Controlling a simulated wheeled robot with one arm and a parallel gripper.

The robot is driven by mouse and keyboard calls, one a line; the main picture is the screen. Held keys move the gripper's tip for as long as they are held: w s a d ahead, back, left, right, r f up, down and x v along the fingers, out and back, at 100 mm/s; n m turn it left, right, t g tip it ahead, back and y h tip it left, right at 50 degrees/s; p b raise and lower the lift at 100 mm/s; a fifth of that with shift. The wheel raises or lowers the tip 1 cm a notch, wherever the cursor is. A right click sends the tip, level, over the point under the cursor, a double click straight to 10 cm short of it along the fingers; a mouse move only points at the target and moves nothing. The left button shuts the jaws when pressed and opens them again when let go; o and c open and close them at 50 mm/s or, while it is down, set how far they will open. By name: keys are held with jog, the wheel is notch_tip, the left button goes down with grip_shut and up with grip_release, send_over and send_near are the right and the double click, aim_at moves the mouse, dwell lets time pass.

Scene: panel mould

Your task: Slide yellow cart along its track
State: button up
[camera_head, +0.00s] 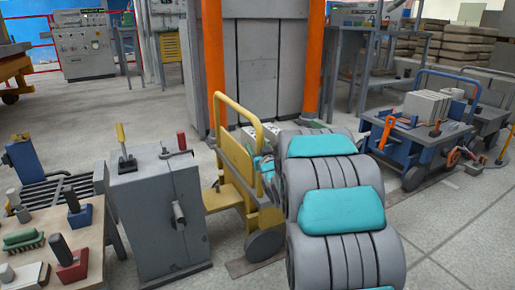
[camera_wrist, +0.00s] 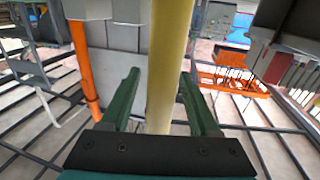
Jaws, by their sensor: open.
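The yellow cart (camera_head: 235,165) stands upright left of centre in the head view, with a tall yellow tube handle and dark wheels. My arm hides its right side. A dark track strip (camera_head: 238,268) shows on the floor by its front wheel. In the wrist view a yellow bar (camera_wrist: 168,60), seemingly the cart's handle, runs up between the green fingers of my gripper (camera_wrist: 158,80). The fingers are open, one on each side of the bar. Gaps show beside it, clearest on the left. In the head view the fingers are hidden behind my arm.
A grey cabinet with levers (camera_head: 160,205) stands close left of the cart. A workbench with brushes and blocks (camera_head: 60,240) is at the lower left. A blue cart with grey slabs (camera_head: 415,130) stands to the right. Orange posts (camera_head: 213,60) rise behind. Floor at the lower right is clear.

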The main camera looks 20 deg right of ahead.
grip_shut()
dwell(0.4)
dwell(0.9)
